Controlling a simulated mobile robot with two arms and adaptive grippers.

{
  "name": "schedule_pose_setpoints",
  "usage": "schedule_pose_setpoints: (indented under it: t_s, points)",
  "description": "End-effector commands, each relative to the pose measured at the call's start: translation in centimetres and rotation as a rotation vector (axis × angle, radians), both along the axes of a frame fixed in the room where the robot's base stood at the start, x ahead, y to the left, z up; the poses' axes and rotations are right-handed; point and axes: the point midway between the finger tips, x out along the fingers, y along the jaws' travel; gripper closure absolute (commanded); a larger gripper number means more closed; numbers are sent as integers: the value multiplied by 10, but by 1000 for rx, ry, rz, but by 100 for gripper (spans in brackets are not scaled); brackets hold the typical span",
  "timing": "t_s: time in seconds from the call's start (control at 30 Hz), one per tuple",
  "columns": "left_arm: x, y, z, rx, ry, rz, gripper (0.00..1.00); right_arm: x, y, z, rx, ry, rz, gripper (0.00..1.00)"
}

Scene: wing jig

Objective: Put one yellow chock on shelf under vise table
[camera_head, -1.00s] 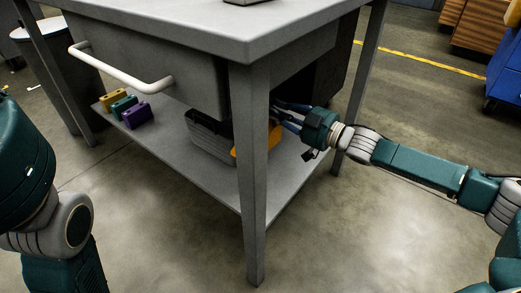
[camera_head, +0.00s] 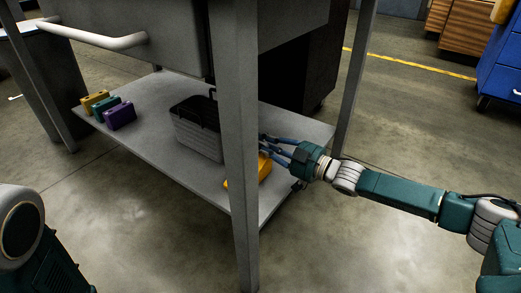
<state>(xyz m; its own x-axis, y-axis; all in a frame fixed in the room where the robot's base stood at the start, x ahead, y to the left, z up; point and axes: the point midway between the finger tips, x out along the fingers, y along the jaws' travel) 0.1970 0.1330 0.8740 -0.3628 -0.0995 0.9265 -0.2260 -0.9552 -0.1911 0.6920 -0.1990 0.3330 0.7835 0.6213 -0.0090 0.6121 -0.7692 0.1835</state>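A yellow chock (camera_head: 264,168) is low at the shelf (camera_head: 160,152) under the vise table, near its front right edge. The table leg hides its middle; another bit shows left of the leg. I cannot tell whether it touches the shelf. My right gripper (camera_head: 268,147) reaches in from the right, its blue fingers at the chock's upper side. It appears shut on the chock, though the leg partly hides the contact. My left gripper is out of view; only part of that arm shows at the left edge.
A grey toolbox (camera_head: 198,130) with a black lid stands mid-shelf. Yellow (camera_head: 95,101), teal (camera_head: 112,107) and purple (camera_head: 121,116) blocks stand at the shelf's left end. Shelf between them and the toolbox is clear. The front table leg (camera_head: 236,130) stands before the chock.

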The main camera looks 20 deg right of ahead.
Motion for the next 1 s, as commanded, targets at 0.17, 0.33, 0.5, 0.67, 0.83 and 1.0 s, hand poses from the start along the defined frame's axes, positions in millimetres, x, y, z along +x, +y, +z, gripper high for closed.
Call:
schedule_pose_setpoints:
  t_s: [0.17, 0.33, 0.5, 0.67, 0.83, 1.0]
  points:
    - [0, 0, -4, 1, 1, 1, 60, 1, 0, 0, 6, -9, 1, 100]
    - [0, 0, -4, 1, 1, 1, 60, 0, 0, -5, -1, -1, -1, 68]
    - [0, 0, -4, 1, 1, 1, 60, 0, 0, -5, 0, -2, -1, 65]
    - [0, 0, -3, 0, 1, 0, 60, -1, -1, -5, 0, -2, -1, 65]
    - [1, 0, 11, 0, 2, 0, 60, -16, -14, -2, -2, 2, -3, 65]
    - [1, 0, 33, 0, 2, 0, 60, -44, -36, -1, -2, 4, -2, 65]
